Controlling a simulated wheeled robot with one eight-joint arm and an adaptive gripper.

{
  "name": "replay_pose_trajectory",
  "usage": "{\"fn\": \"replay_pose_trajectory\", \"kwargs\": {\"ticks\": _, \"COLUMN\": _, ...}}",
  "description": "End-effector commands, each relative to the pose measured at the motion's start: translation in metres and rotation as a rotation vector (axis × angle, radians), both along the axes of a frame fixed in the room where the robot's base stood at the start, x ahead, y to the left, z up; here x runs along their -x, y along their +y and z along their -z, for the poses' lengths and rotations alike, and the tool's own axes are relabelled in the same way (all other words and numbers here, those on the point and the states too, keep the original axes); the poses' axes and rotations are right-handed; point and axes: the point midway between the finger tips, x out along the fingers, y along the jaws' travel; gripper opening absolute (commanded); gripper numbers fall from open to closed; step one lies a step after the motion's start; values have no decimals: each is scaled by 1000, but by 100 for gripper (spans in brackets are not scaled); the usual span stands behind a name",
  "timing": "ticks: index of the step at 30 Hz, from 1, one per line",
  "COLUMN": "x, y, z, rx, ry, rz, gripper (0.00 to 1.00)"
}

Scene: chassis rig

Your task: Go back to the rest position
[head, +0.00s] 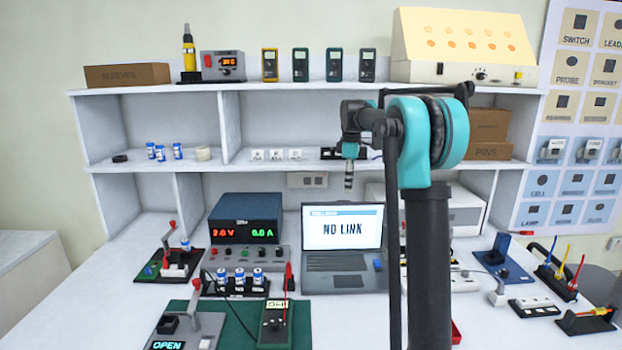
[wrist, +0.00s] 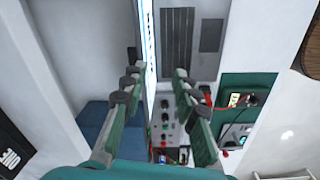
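My gripper (head: 349,183) hangs pointing down at the end of my arm, in front of the shelf and above the laptop in the head view. In the wrist view my gripper (wrist: 158,74) has its two fingers well apart, with nothing held between them. The laptop (head: 343,262) stands open on the bench and its screen reads NO LINK. Its keyboard (wrist: 178,40) shows beyond the fingertips in the wrist view.
A blue power supply (head: 245,220) stands left of the laptop. A rack of cells (head: 238,285) and a multimeter (head: 275,325) on a green mat are in front. The shelf (head: 300,168) is behind my arm. Several fixtures and tools stand at the right.

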Motion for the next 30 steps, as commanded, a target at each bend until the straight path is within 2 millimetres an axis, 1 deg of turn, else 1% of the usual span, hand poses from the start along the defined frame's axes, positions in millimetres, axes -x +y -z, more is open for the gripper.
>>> {"fn": "replay_pose_trajectory", "kwargs": {"ticks": 1, "x": 16, "y": -3, "z": 7, "rx": -3, "ry": -16, "rz": 57, "gripper": 29}}
{"fn": "replay_pose_trajectory", "kwargs": {"ticks": 5, "x": 53, "y": -8, "z": 28, "rx": -16, "ry": -54, "rz": 217, "gripper": 29}}
{"fn": "replay_pose_trajectory", "kwargs": {"ticks": 8, "x": 85, "y": -12, "z": 46, "rx": -28, "ry": -84, "rz": 338, "gripper": 29}}
{"fn": "replay_pose_trajectory", "kwargs": {"ticks": 14, "x": 155, "y": -19, "z": 87, "rx": -65, "ry": -142, "rz": 578, "gripper": 29}}
{"fn": "replay_pose_trajectory", "kwargs": {"ticks": 20, "x": 232, "y": -24, "z": 134, "rx": -117, "ry": -195, "rz": 817, "gripper": 29}}
{"fn": "replay_pose_trajectory", "kwargs": {"ticks": 21, "x": 248, "y": -25, "z": 144, "rx": -128, "ry": -205, "rz": 864, "gripper": 29}}
{"fn": "replay_pose_trajectory", "kwargs": {"ticks": 23, "x": 273, "y": -27, "z": 160, "rx": -147, "ry": -220, "rz": 936, "gripper": 29}}
{"fn": "replay_pose_trajectory", "kwargs": {"ticks": 24, "x": 289, "y": -28, "z": 170, "rx": -161, "ry": -229, "rz": 983, "gripper": 29}}
{"fn": "replay_pose_trajectory", "kwargs": {"ticks": 27, "x": 329, "y": -29, "z": 195, "rx": -194, "ry": -250, "rz": 1094, "gripper": 29}}
{"fn": "replay_pose_trajectory", "kwargs": {"ticks": 30, "x": 362, "y": -31, "z": 217, "rx": -224, "ry": -265, "rz": 1186, "gripper": 29}}
